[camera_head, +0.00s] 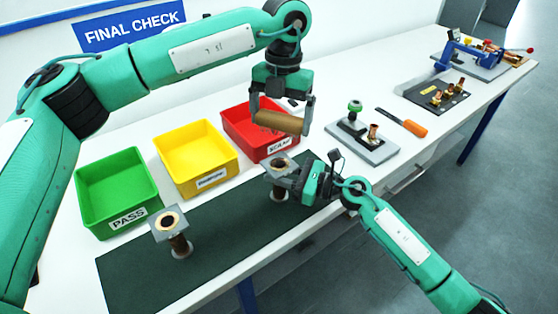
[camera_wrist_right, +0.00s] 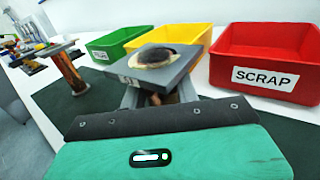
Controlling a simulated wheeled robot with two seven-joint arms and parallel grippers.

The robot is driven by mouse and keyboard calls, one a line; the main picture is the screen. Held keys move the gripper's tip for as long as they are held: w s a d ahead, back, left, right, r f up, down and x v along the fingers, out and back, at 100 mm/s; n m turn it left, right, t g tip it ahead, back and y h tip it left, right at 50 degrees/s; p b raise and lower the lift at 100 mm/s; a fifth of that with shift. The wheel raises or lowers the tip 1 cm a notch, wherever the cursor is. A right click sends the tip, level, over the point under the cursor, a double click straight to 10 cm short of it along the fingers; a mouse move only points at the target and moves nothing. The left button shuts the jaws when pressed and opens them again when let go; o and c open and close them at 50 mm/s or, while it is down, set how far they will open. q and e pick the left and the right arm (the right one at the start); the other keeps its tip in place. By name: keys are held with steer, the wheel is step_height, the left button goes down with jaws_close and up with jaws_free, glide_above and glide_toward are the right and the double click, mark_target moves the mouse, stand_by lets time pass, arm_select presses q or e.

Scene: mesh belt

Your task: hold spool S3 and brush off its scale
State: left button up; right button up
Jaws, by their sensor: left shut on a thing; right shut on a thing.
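A spool (camera_head: 280,164) with a square grey top plate and a round hole stands upright on the dark green mat. My right gripper (camera_head: 291,186) is shut on its body from the right. The brush's bristles cannot be made out.
Another spool (camera_head: 174,230) stands on the mat (camera_head: 135,275) at the left; it shows in the right wrist view (camera_wrist_right: 70,73). Green (camera_head: 118,190), yellow (camera_head: 195,158) and red (camera_head: 258,130) bins line the back. A fixture (camera_head: 362,145) and orange-handled tool (camera_head: 412,127) lie right.

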mark_target(288, 132)
arm_select(q)
steer(key=shift+s+d+f+n, duration=0.1)
steer(key=shift+d+f+n, duration=0.3)
steer(key=shift+f+n, duration=0.35)
steer(key=shift+d+f+n, duration=0.4)
steer(key=shift+f+n, duration=0.15)
steer(key=shift+f, duration=0.4)
steer(key=shift+f, duration=0.2)
steer(key=shift+f, duration=2.4)
steer(key=shift+f, duration=0.45)
